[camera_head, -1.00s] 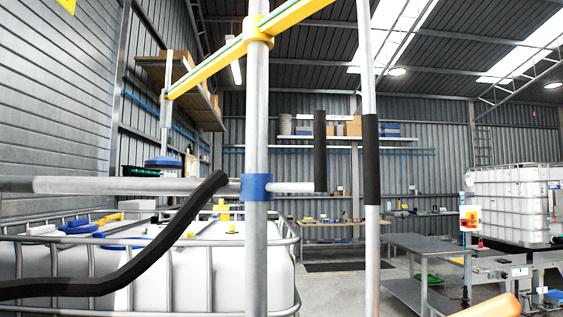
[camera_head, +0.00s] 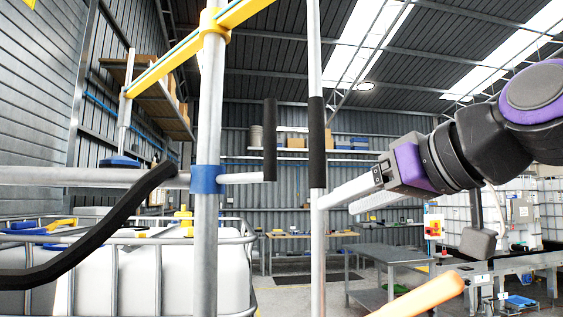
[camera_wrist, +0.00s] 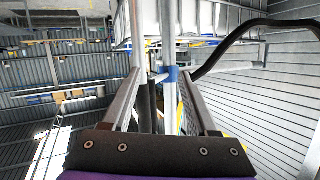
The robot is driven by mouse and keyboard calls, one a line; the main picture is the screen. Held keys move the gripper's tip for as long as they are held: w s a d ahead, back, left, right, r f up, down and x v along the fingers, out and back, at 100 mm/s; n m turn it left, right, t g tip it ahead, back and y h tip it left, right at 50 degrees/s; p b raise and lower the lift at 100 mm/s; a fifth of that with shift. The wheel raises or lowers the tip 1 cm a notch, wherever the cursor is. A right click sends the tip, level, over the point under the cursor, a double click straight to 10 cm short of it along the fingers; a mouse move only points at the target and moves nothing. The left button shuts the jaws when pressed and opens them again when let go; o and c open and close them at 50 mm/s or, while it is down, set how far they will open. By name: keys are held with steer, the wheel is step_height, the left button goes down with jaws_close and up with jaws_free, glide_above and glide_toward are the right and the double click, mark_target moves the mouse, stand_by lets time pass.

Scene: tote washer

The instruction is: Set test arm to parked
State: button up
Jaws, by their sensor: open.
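A grey horizontal bar (camera_head: 95,176) crosses an upright steel mast (camera_head: 207,110) at a blue collar (camera_head: 207,179). Its short right end carries an upright black grip (camera_head: 270,138). A thinner upright pole with a black sleeve (camera_head: 317,143) stands to the right. A yellow boom (camera_head: 180,58) slopes across the mast higher up. I cannot tell which of these is named the test arm. My gripper (camera_head: 330,202) reaches in from the right, its fingertips by the thinner pole below the sleeve. In the wrist view its jaws (camera_wrist: 160,76) are apart, with the blue collar (camera_wrist: 171,75) beyond.
A thick black hose (camera_head: 95,235) curves at left. A white caged tank (camera_head: 120,275) stands below the bar. A grey metal table (camera_head: 395,257) is at right, with an orange bar (camera_head: 425,300) in the foreground. Open floor lies between the tank and the table.

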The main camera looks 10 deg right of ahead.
steer(key=d+r+n+t+y+b, duration=0.1)
steer(key=d+r+n+t+y, duration=0.3)
steer(key=r, duration=0.7)
steer(key=w+a+m+h, duration=0.1)
steer(key=w+a, duration=0.2)
steer(key=w, duration=0.4)
steer(key=w+a+m+g+h, duration=0.1)
steer(key=w+a, duration=0.2)
steer(key=w, duration=0.4)
steer(key=shift+w+f+p, duration=0.25)
steer(key=shift+p, duration=0.2)
jaws_close()
